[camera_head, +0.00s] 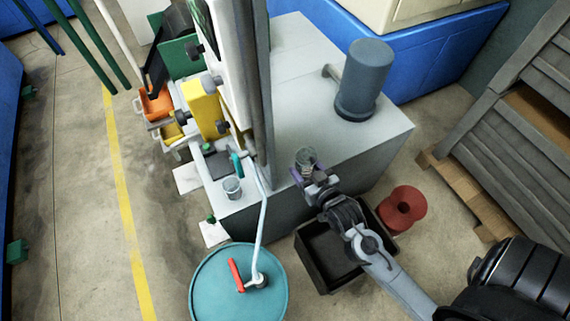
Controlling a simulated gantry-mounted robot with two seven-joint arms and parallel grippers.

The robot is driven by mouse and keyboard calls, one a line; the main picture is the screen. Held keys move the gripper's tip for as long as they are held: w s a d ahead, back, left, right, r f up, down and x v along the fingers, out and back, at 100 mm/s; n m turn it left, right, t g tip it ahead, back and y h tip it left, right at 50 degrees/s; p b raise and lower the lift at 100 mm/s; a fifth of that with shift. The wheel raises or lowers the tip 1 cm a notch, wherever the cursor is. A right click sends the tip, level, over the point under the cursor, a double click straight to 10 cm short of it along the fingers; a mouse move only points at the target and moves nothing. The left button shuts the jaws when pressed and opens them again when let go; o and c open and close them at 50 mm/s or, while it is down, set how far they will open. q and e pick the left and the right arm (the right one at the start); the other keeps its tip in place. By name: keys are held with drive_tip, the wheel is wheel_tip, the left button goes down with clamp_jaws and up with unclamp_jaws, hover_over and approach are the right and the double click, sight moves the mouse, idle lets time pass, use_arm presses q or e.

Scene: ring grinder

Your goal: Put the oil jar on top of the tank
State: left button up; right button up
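A small grey, see-through jar (306,158), which looks like the oil jar, is at the front edge of the large grey-white box-shaped tank (290,65). My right gripper (308,174) reaches in from the lower right, with its purple-tipped fingers on either side of the jar's lower part. It looks shut on the jar. Whether the jar's base touches the tank top is hidden by the fingers. A similar small grey cup (232,188) stands to the left, on a low ledge. My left gripper is not in view.
A dark grey cylinder (365,80) stands on the tank's top. A teal drum (215,295) with a red-handled pump, a black open bin (310,275) and a red spool (402,209) are in front. Wooden pallets (520,145) stand at right. The tank top's middle is clear.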

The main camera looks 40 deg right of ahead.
drive_tip(key=w+f+b, duration=0.1)
drive_tip(key=w, duration=0.2)
drive_tip(key=w+f+b, duration=0.1)
drive_tip(key=w+f, duration=0.1)
drive_tip(key=w, duration=0.1)
drive_tip(key=w+f+b, duration=0.1)
drive_tip(key=w+f, duration=0.1)
drive_tip(key=w, duration=0.1)
drive_tip(key=shift+w+f, duration=0.2)
drive_tip(key=shift+w, duration=0.05)
wheel_tip(320, 180, down, 4)
drive_tip(key=shift+s+f+b, duration=0.1)
drive_tip(key=shift+b, duration=0.95)
drive_tip(key=o, duration=1)
drive_tip(key=shift+c, duration=0.2)
